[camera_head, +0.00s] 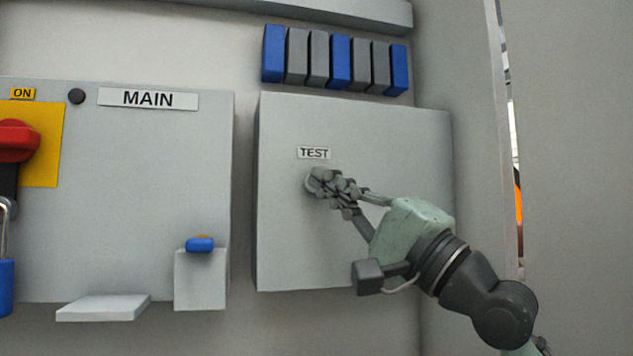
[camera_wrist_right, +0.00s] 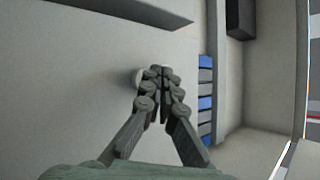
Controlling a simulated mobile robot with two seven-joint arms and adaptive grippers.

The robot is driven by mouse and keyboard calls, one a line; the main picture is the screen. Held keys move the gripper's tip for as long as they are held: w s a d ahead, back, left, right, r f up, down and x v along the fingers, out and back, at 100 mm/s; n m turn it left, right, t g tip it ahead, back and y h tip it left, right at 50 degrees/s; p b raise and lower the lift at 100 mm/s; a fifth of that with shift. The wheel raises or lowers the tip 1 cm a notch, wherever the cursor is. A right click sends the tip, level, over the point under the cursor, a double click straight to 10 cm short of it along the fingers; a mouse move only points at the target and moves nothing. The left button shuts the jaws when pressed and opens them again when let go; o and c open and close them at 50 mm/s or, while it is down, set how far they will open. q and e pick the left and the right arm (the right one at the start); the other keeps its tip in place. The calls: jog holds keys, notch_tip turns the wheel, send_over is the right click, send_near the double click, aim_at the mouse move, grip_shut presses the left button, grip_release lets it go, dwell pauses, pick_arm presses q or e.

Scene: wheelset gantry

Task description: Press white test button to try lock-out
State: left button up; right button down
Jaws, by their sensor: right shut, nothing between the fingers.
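The white test button (camera_head: 310,184) is on the grey box (camera_head: 285,240) under a TEST label (camera_head: 314,153). It is mostly hidden behind the fingertips of my right gripper (camera_head: 322,179). In the right wrist view the button (camera_wrist_right: 137,76) shows as a pale round edge just left of the fingertips (camera_wrist_right: 157,75). My right gripper is shut and empty, its fingertips at the button. I cannot tell whether they touch it or whether it is pressed in. The MAIN box (camera_head: 130,200) has a red switch handle (camera_head: 18,141) on a yellow plate. My left gripper is not in view.
A blue padlock (camera_head: 6,287) with a metal shackle hangs below the red handle. A blue item (camera_head: 200,245) sits at a small grey holder (camera_head: 200,280), beside a pale shelf (camera_head: 103,308). Blue and grey blocks (camera_head: 340,62) line the wall above the TEST box.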

jog(key=shift+w, duration=0.1)
jog(key=shift+w+a, duration=0.1)
jog(key=shift+w, duration=0.2)
jog(key=shift+w+a+p, duration=0.15)
jog(key=shift+w+p, duration=0.25)
dwell(0.6)
jog(key=shift+s, duration=0.1)
jog(key=shift+s+d+p, duration=0.25)
jog(key=shift+s+p, duration=0.2)
jog(key=shift+s, duration=0.25)
jog(key=shift+s, duration=0.1)
jog(key=s, duration=0.1)
jog(key=s+d+p, duration=0.1)
jog(key=s, duration=0.1)
jog(key=s+p, duration=0.1)
jog(key=shift+s+d, duration=0.25)
jog(key=shift+d, duration=0.05)
